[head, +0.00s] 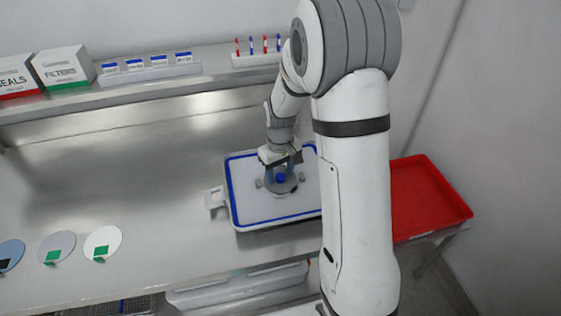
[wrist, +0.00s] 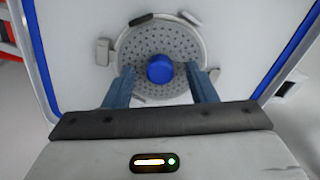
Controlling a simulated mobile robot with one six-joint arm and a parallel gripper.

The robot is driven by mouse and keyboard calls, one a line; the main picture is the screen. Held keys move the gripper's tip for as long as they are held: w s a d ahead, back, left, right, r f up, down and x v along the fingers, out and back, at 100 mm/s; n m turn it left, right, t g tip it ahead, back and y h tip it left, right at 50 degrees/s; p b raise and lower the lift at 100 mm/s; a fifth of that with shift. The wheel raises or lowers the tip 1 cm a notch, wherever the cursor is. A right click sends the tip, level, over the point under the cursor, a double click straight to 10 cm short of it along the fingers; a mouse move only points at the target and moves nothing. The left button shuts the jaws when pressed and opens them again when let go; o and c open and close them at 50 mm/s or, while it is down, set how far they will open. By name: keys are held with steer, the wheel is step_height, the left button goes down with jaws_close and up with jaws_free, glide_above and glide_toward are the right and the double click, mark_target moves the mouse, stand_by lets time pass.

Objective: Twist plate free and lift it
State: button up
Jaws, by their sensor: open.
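The plate is a grey perforated disc (wrist: 140,55) with a blue knob (wrist: 160,68) at its middle. It sits in a white tray with a blue rim (wrist: 263,85), with small grey tabs around its edge. My gripper (wrist: 161,75) is open, its two blue-grey fingers over the plate on either side of the knob. I cannot tell whether they touch it. In the head view my gripper (head: 280,168) points down over the plate (head: 283,188), and the blue knob (head: 281,178) shows between the fingers. My arm hides the tray's right part.
A red tray (head: 425,195) stands at the right. Several discs with coloured tabs, one of them white (head: 103,241), lie at the left of the steel bench (head: 150,200). Boxes, including a filters box (head: 64,68), and pens stand on the shelf behind.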

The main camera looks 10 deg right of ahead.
mark_target(280, 175)
steer(key=shift+f, duration=0.2)
steer(key=c, duration=1.1)
steer(key=n, duration=0.4)
steer(key=shift+b, duration=0.4)
steer(key=n, duration=0.4)
steer(key=shift+r, duration=0.2)
steer(key=shift+r+p, duration=2)
steer(key=shift+r, duration=1.35)
